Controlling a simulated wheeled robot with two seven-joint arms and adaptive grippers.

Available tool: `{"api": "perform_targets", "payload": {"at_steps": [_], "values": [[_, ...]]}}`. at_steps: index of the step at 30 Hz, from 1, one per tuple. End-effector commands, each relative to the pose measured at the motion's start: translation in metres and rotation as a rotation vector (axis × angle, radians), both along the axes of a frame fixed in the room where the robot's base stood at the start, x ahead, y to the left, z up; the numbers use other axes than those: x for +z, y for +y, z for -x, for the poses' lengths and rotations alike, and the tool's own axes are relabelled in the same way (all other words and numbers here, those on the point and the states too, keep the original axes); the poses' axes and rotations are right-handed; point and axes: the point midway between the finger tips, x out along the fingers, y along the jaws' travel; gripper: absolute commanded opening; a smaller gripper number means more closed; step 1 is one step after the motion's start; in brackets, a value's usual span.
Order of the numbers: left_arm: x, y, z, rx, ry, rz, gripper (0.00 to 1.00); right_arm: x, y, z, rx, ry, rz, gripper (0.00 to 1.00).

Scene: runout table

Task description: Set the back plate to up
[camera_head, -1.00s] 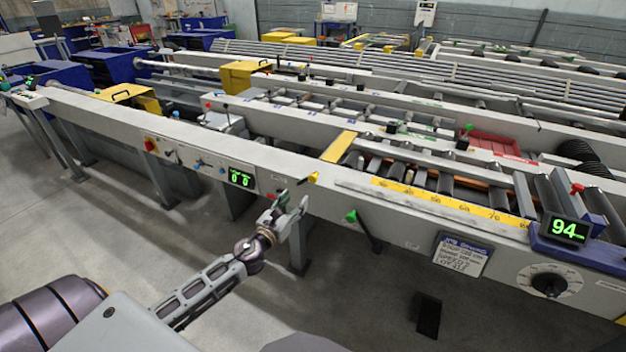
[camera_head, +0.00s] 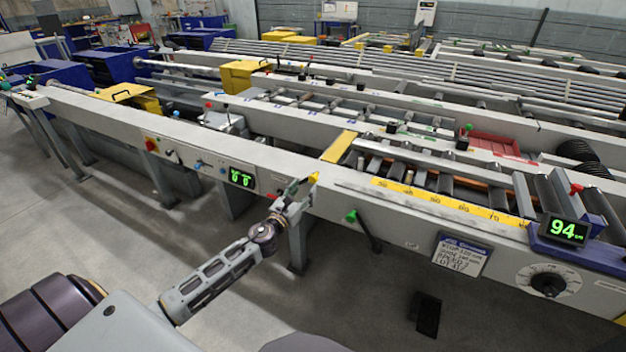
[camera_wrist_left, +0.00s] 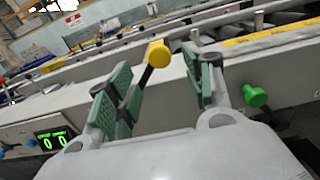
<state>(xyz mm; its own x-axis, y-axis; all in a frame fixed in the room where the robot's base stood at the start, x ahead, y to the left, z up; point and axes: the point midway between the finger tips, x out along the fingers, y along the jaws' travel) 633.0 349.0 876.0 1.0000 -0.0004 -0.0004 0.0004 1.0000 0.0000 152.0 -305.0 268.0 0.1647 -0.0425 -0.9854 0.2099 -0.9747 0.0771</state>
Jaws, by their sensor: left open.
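My left gripper (camera_head: 297,196) is open at the front face of the machine's long beam. In the left wrist view its two green-padded fingers (camera_wrist_left: 166,88) stand apart. A yellow-knobbed lever (camera_wrist_left: 158,54) shows between them, nearer the left finger; I cannot tell whether it touches. In the head view the yellow knob (camera_head: 314,177) sits just past the fingertips. A green-knobbed lever (camera_head: 352,216) is to the right, and its knob also shows in the left wrist view (camera_wrist_left: 255,96). I cannot tell which part is the back plate. My right gripper is not in view.
The long grey beam (camera_head: 110,117) runs across in front of me. A display reading zeros (camera_head: 241,178) is left of the gripper. A display reading 94 (camera_head: 567,229) and a dial (camera_head: 549,284) are at the right. The floor (camera_head: 350,300) below is mostly clear.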

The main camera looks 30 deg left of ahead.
Motion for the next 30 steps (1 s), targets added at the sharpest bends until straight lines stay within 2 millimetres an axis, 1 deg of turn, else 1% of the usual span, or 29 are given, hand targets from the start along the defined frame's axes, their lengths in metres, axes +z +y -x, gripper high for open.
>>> {"api": "perform_targets", "payload": {"at_steps": [18,30], "values": [[0.001,0.001,-0.044,0.002,-0.001,0.000,0.52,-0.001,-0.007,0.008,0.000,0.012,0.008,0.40],[0.000,0.000,-0.071,0.001,-0.001,0.000,0.52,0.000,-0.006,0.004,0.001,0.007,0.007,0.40]]}}
